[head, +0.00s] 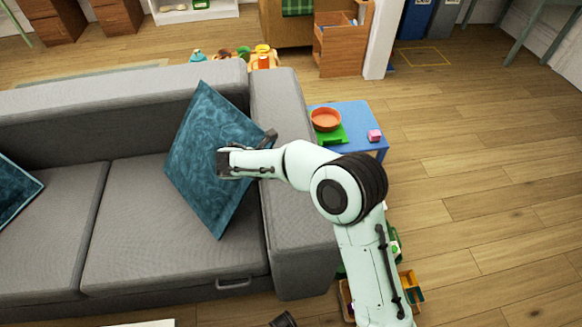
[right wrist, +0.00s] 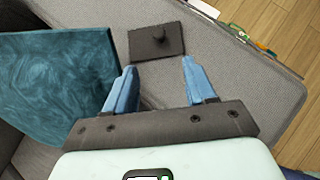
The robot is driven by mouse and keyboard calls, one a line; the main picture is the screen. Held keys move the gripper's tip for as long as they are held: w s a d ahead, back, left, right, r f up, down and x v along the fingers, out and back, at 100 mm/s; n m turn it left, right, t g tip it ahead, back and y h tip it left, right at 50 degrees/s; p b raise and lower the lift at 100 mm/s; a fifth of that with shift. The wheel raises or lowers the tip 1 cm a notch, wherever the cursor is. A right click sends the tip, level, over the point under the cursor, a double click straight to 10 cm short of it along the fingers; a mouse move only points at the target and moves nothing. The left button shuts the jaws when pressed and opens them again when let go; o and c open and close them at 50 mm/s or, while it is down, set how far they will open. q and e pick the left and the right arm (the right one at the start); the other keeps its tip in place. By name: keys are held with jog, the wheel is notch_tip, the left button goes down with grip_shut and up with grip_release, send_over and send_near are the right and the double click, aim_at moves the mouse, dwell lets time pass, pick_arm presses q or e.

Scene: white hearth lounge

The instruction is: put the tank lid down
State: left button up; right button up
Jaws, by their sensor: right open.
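The tank lid (right wrist: 143,46) is a dark, flat rectangular plate with a small knob on top. In the right wrist view it lies on the grey sofa arm (right wrist: 230,70), knob up. My right gripper (right wrist: 159,68) is open and empty, its two blue fingers spread just short of the lid's near edge and not touching the knob. In the head view a dark edge that looks like the lid (head: 270,136) shows behind my right arm, which hides the rest. The right fingertips are hidden there. My left gripper is not in view.
A teal cushion (head: 207,150) leans against the sofa (head: 170,215) right beside the lid. Past the sofa arm stands a blue table (head: 358,118) with an orange bowl (head: 326,119) and a pink block (head: 375,136). The wooden floor at right is clear.

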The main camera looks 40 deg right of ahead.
jog(key=b+x, duration=0.1)
jog(key=x, duration=0.6)
jog(key=shift+w+d+f, duration=0.1)
jog(key=shift+d+f, duration=0.1)
jog(key=shift+d, duration=0.1)
jog(key=b+x, duration=0.1)
jog(key=x, duration=0.4)
jog(key=shift+w+d, duration=0.15)
jog(key=shift+d, duration=0.1)
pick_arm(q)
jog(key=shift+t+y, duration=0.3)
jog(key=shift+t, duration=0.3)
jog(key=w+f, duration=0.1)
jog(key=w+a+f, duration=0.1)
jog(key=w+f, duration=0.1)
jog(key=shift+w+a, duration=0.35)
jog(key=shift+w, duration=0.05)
pick_arm(e)
grip_shut()
